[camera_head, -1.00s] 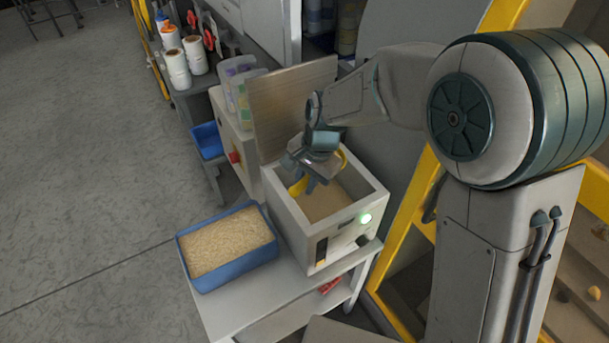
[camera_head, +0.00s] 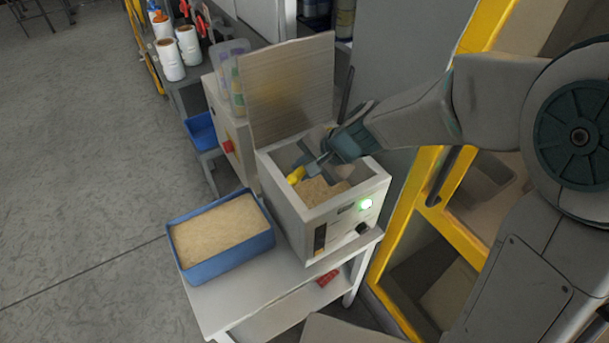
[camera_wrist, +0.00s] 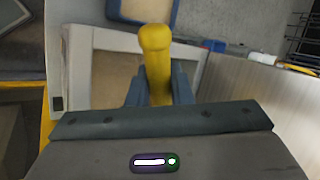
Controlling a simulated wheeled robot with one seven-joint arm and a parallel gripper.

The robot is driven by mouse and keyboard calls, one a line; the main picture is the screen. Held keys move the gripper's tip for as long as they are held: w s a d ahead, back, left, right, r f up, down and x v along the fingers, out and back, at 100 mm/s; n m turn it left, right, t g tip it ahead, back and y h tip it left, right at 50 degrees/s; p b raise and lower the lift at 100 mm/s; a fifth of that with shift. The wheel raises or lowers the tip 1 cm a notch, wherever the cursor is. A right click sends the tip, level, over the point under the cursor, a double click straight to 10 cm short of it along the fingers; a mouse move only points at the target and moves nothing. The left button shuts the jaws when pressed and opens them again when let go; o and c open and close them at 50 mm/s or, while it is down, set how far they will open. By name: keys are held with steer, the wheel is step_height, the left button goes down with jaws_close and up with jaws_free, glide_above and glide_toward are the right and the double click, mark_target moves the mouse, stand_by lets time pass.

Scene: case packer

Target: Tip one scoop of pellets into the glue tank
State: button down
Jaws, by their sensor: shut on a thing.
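The glue tank (camera_head: 308,217) is a white box with its lid (camera_head: 290,88) raised at the back and a lit green button on its front. Tan pellets (camera_head: 318,192) show inside it. My gripper (camera_head: 313,166) is over the tank's opening, shut on the yellow handle of the scoop (camera_head: 296,175). In the wrist view the yellow handle (camera_wrist: 155,62) stands between the fingers, above the tank (camera_wrist: 80,65). The scoop's bowl is hidden, so I cannot tell what it holds. A blue bin (camera_head: 229,262) full of pellets stands left of the tank.
The tank and bin stand on a white table (camera_head: 225,305). The raised lid is close behind my gripper. A yellow frame (camera_head: 407,215) is to the right. Clear tubs (camera_head: 231,80) and white bottles (camera_head: 171,60) are farther back.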

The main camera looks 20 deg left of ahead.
steer(key=shift+s+d+f+t+y+b, duration=0.2)
steer(key=shift+y+b, duration=0.5)
steer(key=shift+b, duration=2.1)
steer(key=shift+w+a+f+t+y+b, duration=0.25)
steer(key=shift+y+b, duration=0.45)
steer(key=shift+b, duration=2.15)
steer(key=shift+s+d+f+t+y+b, duration=0.25)
steer(key=shift+y+b, duration=0.45)
steer(key=shift+b, duration=2.1)
steer(key=y+b, duration=0.1)
steer(key=b, duration=0.5)
steer(key=t+y+b, duration=0.1)
steer(key=y+b, duration=0.1)
steer(key=b, duration=0.4)
steer(key=t+y+b, duration=0.1)
steer(key=b, duration=0.6)
steer(key=shift+f+m+y, duration=0.3)
steer(key=shift+f, duration=0.1)
steer(key=b, duration=0.2)
steer(key=shift+r+t+y+b, duration=0.1)
steer(key=shift+t+y+b, duration=0.2)
steer(key=shift+y+b, duration=0.1)
steer(key=shift+r, duration=0.15)
